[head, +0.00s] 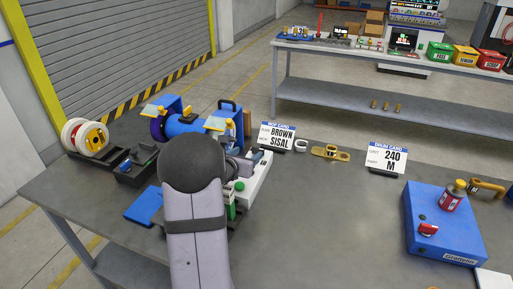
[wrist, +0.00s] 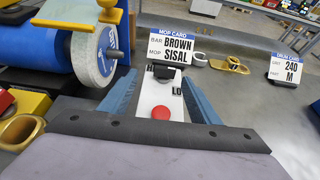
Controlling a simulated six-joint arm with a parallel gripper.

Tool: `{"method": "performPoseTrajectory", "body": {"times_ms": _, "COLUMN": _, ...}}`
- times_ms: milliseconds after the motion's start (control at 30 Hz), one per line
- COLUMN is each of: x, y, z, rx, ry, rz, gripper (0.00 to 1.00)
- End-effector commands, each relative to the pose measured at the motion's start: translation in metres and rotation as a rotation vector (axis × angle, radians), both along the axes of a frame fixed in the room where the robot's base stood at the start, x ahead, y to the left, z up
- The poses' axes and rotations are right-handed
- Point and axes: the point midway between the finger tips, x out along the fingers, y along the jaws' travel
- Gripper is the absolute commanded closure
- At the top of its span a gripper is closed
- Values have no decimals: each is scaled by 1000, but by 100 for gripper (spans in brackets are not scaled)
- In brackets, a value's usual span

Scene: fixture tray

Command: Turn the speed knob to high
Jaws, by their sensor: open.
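A white control box (wrist: 150,93) with HI and LO lettering lies straight ahead in the wrist view. A dark knob (wrist: 166,74) sits at its far end between the letters; its pointer direction cannot be made out. A red button (wrist: 161,113) is on the nearer part of the box. My gripper (wrist: 160,84) is open, with one blue finger on each side of the box and nothing held. Whether the fingers touch anything is unclear. In the head view the white box (head: 258,178) shows beside my arm, which hides the knob.
A blue polishing machine (head: 185,124) with a wheel (wrist: 94,55) stands left of the box. A BROWN SISAL card (head: 278,136) stands behind it. A 240 M card (head: 387,158) and a blue case (head: 432,229) are to the right.

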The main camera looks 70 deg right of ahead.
Motion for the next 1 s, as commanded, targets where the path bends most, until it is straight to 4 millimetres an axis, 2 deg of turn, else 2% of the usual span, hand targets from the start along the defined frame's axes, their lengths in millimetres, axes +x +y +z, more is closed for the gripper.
{"method": "performPoseTrajectory", "body": {"times_ms": 100, "x": -11, "y": -4, "z": -6, "rx": 8, "ry": -1, "rz": -12, "gripper": 44}}
{"method": "performPoseTrajectory", "body": {"times_ms": 467, "x": -11, "y": -14, "z": -10, "rx": 9, "ry": -2, "rz": -14, "gripper": 44}}
{"method": "performPoseTrajectory", "body": {"times_ms": 1000, "x": -11, "y": -64, "z": -31, "rx": 10, "ry": -2, "rz": -14, "gripper": 44}}
